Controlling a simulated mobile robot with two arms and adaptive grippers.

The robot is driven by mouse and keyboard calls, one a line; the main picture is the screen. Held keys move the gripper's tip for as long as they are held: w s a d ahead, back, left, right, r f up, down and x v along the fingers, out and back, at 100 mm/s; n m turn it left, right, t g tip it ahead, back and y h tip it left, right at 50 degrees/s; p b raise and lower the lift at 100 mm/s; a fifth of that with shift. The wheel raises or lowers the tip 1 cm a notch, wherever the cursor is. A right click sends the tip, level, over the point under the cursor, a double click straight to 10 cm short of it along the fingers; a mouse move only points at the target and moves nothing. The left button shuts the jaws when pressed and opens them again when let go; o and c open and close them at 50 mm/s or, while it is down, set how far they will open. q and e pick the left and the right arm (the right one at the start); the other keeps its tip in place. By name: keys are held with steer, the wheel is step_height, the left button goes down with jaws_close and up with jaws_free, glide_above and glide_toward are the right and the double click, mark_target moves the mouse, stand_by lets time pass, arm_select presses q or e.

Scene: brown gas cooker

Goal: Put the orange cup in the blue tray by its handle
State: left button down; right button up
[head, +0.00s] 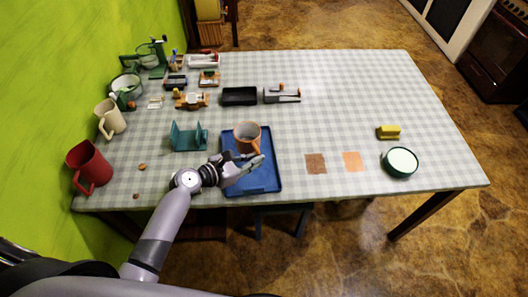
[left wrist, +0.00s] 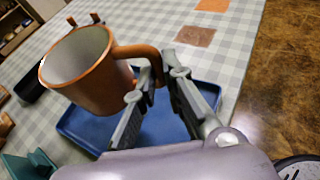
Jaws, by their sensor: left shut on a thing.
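The orange cup (head: 246,137) is upright over the blue tray (head: 268,180), with a grey inside. In the left wrist view the cup (left wrist: 98,82) is large and its handle reaches between my fingers. My left gripper (head: 252,164) is shut on the handle; it also shows in the left wrist view (left wrist: 155,88). The blue tray (left wrist: 78,125) shows below the cup there. I cannot tell whether the cup's base touches the tray. My right gripper is in neither view.
A teal holder (head: 188,137) stands left of the tray, with a red pitcher (head: 90,166) and a cream mug (head: 110,117) farther left. A black tray (head: 239,96) lies behind. Brown (head: 316,163) and orange squares (head: 352,161) lie to the right, before a green bowl (head: 400,162).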

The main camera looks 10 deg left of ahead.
arm_select(q)
steer(key=b, duration=0.3)
glide_above(254, 181)
step_height(254, 181, down, 5)
steer(key=shift+w+r, duration=0.15)
steer(key=shift+f, duration=0.65)
steer(key=shift+f+b, duration=0.25)
steer(key=shift+b, duration=0.15)
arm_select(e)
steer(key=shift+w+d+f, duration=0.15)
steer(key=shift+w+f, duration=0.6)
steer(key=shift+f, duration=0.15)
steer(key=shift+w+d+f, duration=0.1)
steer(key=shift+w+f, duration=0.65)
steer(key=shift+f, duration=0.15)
arm_select(q)
steer(key=shift+f, duration=0.1)
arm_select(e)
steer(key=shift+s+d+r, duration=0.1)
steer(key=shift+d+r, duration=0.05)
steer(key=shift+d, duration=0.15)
arm_select(q)
steer(key=shift+f+b, duration=0.35)
steer(key=shift+f, duration=0.35)
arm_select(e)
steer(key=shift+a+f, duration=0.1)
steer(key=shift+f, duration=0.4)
